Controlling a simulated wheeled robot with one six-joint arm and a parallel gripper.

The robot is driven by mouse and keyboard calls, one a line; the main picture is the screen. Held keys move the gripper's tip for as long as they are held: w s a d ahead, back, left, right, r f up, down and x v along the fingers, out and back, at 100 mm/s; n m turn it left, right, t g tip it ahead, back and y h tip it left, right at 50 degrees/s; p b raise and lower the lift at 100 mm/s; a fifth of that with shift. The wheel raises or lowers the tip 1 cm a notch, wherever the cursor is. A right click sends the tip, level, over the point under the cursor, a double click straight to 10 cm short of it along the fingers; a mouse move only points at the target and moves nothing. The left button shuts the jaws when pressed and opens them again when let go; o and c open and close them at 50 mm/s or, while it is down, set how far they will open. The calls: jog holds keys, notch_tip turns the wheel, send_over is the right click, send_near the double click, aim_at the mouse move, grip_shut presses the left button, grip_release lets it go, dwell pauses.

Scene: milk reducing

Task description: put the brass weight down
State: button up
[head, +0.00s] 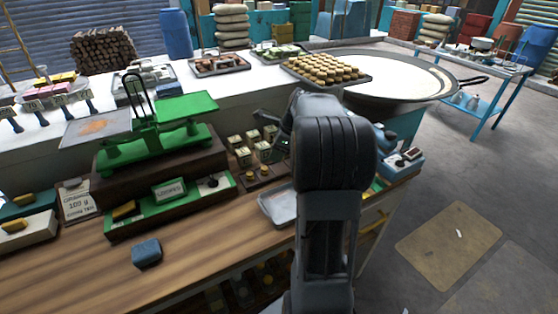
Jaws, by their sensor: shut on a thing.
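My gripper (276,140) is partly hidden behind my dark arm, over the back of the wooden counter (200,252). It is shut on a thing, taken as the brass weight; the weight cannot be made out. Below and left of it is a dark wooden block (256,187) with small brass-coloured spots. Small boxes with pale labels (240,153) stand just behind the block. A green balance scale (155,135) stands to the left, with a grey pan (96,127) on its left and a green plate (187,105) on its right.
A grey metal tray (277,207) lies beside my arm. A green tray (170,207) lies before the scale. Bare counter shows between the blue block and the grey tray.

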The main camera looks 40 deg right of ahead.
aim_at(276, 168)
jog(key=shift+w+d+f, duration=0.3)
jog(key=shift+f, duration=0.25)
jog(key=shift+w+d+f, duration=0.25)
jog(key=shift+d+f, duration=0.1)
jog(key=shift+f, duration=0.15)
jog(key=shift+w+d+f, duration=0.3)
jog(key=shift+f, duration=1.7)
jog(key=shift+f, duration=0.1)
jog(key=o, duration=0.8)
jog(key=shift+f, duration=0.1)
